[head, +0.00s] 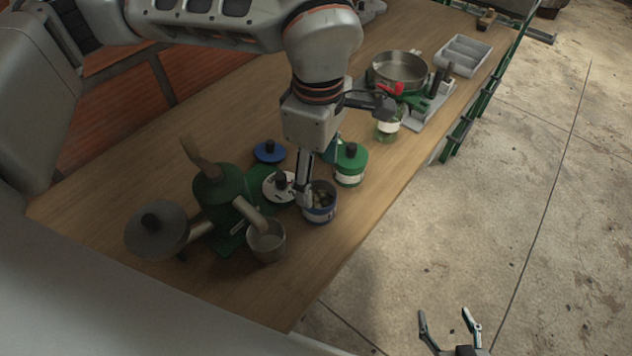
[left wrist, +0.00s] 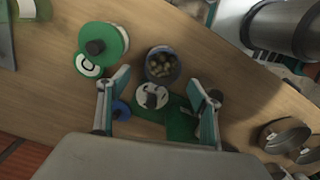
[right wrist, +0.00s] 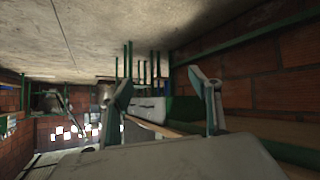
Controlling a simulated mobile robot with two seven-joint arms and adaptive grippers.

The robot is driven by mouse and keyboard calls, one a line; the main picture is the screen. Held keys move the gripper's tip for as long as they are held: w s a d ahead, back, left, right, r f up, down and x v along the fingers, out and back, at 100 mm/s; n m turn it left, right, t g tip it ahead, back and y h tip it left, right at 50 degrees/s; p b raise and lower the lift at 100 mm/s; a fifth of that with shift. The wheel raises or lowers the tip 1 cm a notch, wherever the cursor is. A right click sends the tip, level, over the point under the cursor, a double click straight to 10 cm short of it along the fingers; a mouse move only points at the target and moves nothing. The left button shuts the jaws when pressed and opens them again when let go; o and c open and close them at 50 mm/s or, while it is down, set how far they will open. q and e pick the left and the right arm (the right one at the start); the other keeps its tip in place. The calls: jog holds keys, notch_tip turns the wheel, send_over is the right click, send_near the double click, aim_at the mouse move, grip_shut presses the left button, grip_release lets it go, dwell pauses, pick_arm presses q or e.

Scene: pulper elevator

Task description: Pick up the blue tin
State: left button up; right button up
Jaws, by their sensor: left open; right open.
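The blue tin (head: 321,214) stands upright and lidless on the wooden table, with brown pieces inside. It also shows in the left wrist view (left wrist: 174,76), just beyond and between the fingertips. My left gripper (head: 318,178) is open and points down above the table, with one finger in front of the tin's left side in the head view. Whether it touches the tin I cannot tell. My right gripper (head: 448,322) is open and empty, out over the floor.
A green-lidded tin (head: 350,168) stands behind the blue tin. A blue lid (head: 269,152) lies farther left. A green hand mill (head: 219,190) and a metal cup (head: 267,246) are at front left. A metal pan (head: 399,68) and grey tray (head: 464,55) are far back.

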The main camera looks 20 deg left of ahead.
aim_at(319, 200)
pick_arm(q)
jog(key=f, duration=0.3)
jog(key=shift+s, duration=0.2)
jog(key=f, duration=0.4)
jog(key=shift+s+d+f+b, duration=0.1)
jog(key=shift+d+f+b, duration=0.05)
jog(key=shift+d+b, duration=0.15)
jog(key=shift+a+f, duration=0.1)
jog(key=shift+f, duration=0.1)
jog(key=shift+c, duration=0.7)
jog(key=c, duration=1.1)
pick_arm(e)
jog(key=shift+s+d+f, duration=0.15)
jog(key=shift+s+f, duration=0.15)
jog(key=shift+f, duration=0.1)
